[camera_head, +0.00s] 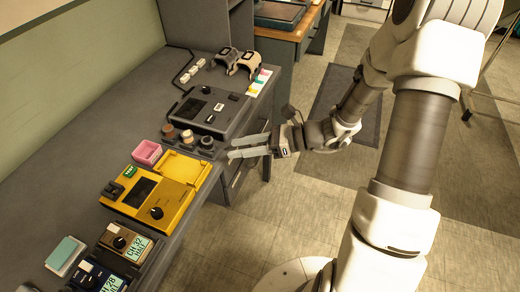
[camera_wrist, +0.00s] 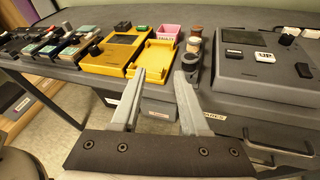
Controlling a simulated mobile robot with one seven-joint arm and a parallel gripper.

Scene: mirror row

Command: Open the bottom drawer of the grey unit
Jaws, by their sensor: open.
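The grey drawer unit (camera_head: 236,180) stands under the desk's near edge in the head view, partly hidden by the desk and my gripper. In the wrist view, the drawer unit (camera_wrist: 225,124) shows at the right below the desk edge, with a label on its upper front and bar handles (camera_wrist: 275,146) lower down. The bottom drawer cannot be made out clearly. My gripper (camera_head: 250,146) is open, its two fingers apart and pointing at the desk's edge beside the unit. In the wrist view my gripper (camera_wrist: 166,68) has nothing between its fingers.
The grey desk (camera_head: 75,130) carries a yellow device (camera_head: 150,195), a pink box (camera_head: 147,152), small spools (camera_head: 187,138) and a dark grey console (camera_head: 207,108). A second desk (camera_head: 280,28) stands behind. The floor (camera_head: 310,205) right of the desk is clear around my arm.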

